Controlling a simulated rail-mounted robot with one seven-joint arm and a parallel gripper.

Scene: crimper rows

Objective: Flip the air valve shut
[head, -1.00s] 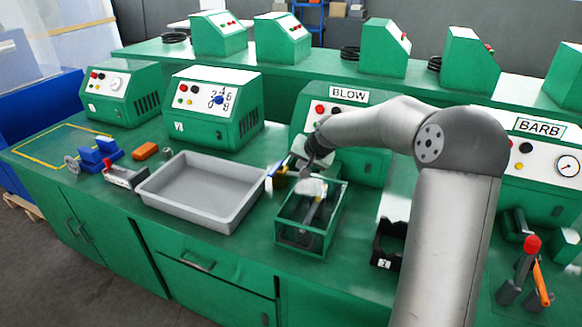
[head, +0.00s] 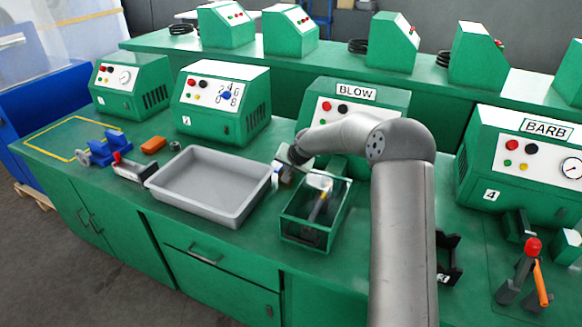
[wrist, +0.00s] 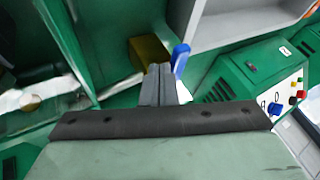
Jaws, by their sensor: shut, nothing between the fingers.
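The air valve shows in the wrist view as a brass-yellow body (wrist: 150,50) with a blue lever (wrist: 181,58). In the head view, the blue lever (head: 275,177) is a small patch by the tray's right side, and my gripper largely hides the valve body. My gripper (wrist: 158,70) is shut and empty, its fingertips at the valve body, with the lever close beside the right finger. I cannot tell whether they touch. In the head view my gripper (head: 285,174) is left of the green open-framed box.
A grey tray (head: 215,185) stands left of the valve. The green framed box (head: 315,212) with a tool inside is to its right. The BLOW machine (head: 355,105) stands behind. A blue clamp (head: 108,147) and orange block (head: 153,145) lie farther left.

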